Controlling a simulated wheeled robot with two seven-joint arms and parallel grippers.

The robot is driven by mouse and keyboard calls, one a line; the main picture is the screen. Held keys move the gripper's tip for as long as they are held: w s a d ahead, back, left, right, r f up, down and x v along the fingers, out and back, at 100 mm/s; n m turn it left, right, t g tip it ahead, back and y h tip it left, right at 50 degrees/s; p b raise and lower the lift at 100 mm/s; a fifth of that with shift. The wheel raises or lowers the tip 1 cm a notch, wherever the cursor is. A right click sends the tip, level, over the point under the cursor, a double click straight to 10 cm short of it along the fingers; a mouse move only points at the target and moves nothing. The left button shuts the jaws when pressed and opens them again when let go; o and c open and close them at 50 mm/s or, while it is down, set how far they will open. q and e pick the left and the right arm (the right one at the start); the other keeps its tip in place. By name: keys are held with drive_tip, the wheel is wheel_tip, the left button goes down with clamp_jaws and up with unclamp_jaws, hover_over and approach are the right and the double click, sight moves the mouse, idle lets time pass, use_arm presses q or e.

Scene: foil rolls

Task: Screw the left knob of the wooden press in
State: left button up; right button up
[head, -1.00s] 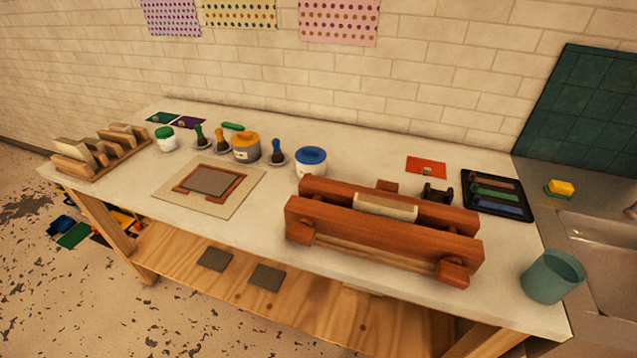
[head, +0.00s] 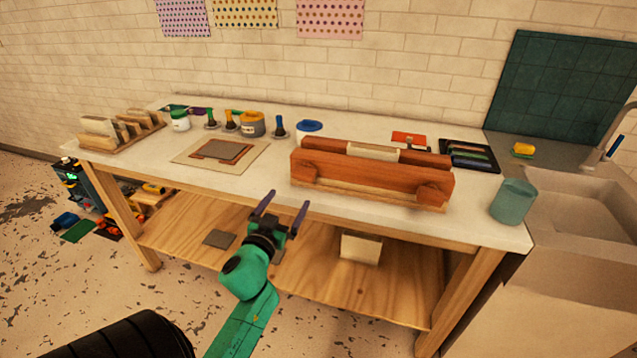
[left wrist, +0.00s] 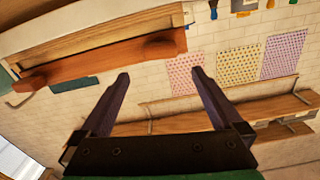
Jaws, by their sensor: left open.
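The reddish wooden press (head: 345,182) sits along the front of the white table in the head view, with a pale block on top. Its left knob (head: 308,172) and right knob (head: 432,195) face the front. My left gripper (head: 284,205) is open and empty, in front of the table edge, lower and left of the left knob, not touching it. In the left wrist view the press (left wrist: 95,68) lies at upper left. The left knob (left wrist: 163,47) shows beyond the open fingers (left wrist: 160,76), apart from them. My right gripper is out of view.
A framed mat (head: 240,163) lies left of the press. Jars and brushes stand behind. A teal cup (head: 513,202) stands at the table's right end, beside the sink (head: 585,195). The lower wooden shelf (head: 190,226) runs below the table.

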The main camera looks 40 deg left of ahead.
sight(302, 178)
use_arm(q)
drive_tip(key=x, duration=0.5)
drive_tip(key=shift+w+a+p, duration=0.15)
drive_tip(key=shift+a+p, duration=0.05)
drive_tip(key=shift+p, duration=0.1)
drive_tip(key=x, duration=0.7)
drive_tip(key=shift+d, duration=0.1)
drive_tip(key=shift+w+a+f, duration=0.1)
drive_tip(key=shift+w+a, duration=0.1)
drive_tip(key=shift+w, duration=0.15)
drive_tip(key=shift+s, duration=0.15)
drive_tip(key=shift+c, duration=0.3)
drive_tip(key=shift+d, duration=0.1)
drive_tip(key=c, duration=1.1)
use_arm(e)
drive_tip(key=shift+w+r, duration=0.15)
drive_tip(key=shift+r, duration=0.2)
use_arm(q)
drive_tip(key=shift+m, duration=0.3)
